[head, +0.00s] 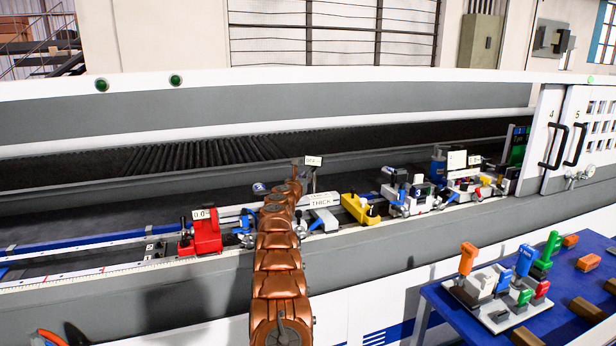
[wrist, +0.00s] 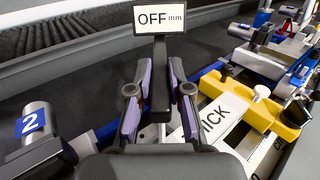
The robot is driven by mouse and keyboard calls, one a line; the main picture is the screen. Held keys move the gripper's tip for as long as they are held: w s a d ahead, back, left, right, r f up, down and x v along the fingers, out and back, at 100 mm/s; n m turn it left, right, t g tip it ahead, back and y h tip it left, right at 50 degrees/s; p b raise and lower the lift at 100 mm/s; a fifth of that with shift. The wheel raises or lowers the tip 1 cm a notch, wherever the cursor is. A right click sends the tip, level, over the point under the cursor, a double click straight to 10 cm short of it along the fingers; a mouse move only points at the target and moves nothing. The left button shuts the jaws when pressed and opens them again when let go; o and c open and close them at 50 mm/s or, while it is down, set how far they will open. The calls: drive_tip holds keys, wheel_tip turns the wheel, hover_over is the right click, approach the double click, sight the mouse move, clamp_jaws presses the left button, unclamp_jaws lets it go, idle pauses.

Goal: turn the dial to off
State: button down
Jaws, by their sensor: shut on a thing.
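A small white display (wrist: 160,19) reads "OFF mm" at the top of the wrist view. It stands on a dark post (wrist: 160,75) that comes down between my fingers. In the head view the display (head: 314,160) shows just beyond the arm's end. My gripper (wrist: 160,90), with purple-sided fingers, is shut around the dark part under the display. The dial's own body is mostly hidden by the fingers and wrist, so its marks cannot be read. My gripper (head: 297,178) also shows small in the head view, beside the display.
A white plate marked "THICK" (head: 321,202) lies right of the gripper. A yellow clamp (head: 360,208) is further right, and a red block (head: 201,232) is left on the rail. A grey cylinder marked 2 (wrist: 38,124) stands close on the left. A blue table (head: 440,297) is at front right.

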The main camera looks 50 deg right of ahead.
idle(0.3)
drive_tip(key=c, duration=1.1)
unclamp_jaws()
drive_tip(key=shift+w+a+r, duration=0.1)
drive_tip(key=shift+a, duration=0.1)
drive_tip(key=shift+s+a+r, duration=0.1)
drive_tip(key=shift+s+a, duration=0.1)
drive_tip(key=shift+a, duration=0.15)
drive_tip(key=shift+s+a, duration=0.3)
drive_tip(key=shift+a, duration=0.3)
drive_tip(key=shift+v, duration=1.95)
drive_tip(key=shift+s+a, duration=0.25)
drive_tip(key=shift+a, duration=0.2)
